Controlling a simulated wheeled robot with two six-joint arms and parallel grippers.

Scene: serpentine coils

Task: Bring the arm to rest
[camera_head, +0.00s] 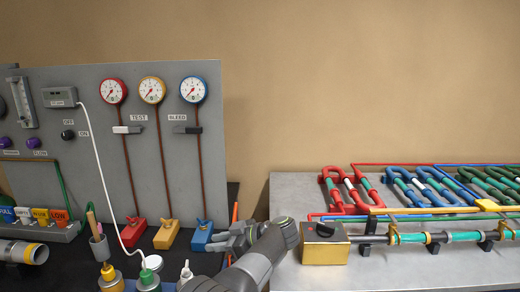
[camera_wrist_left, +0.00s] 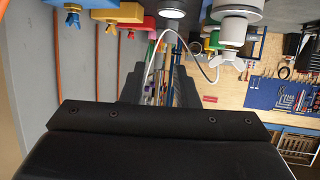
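My left gripper (camera_head: 222,240) is low in the middle of the head view, its arm bent above the table gap, fingers pointing left. It is just in front of the blue valve block (camera_head: 202,237) at the foot of the gauge panel. In the left wrist view the two dark fingers of this gripper (camera_wrist_left: 158,88) stand apart with background showing between them, and nothing is held. The blue block (camera_wrist_left: 58,3) also shows at that view's top left. Whether the gripper touches the block cannot be told. My right gripper is not in view.
The grey gauge panel (camera_head: 150,190) stands behind, with yellow (camera_head: 167,236) and red (camera_head: 133,233) valve blocks. Bottles (camera_head: 148,279) stand at the front, close left of the gripper. At right, a metal table (camera_head: 400,272) carries coloured coils (camera_head: 345,190) and a brass box (camera_head: 325,250).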

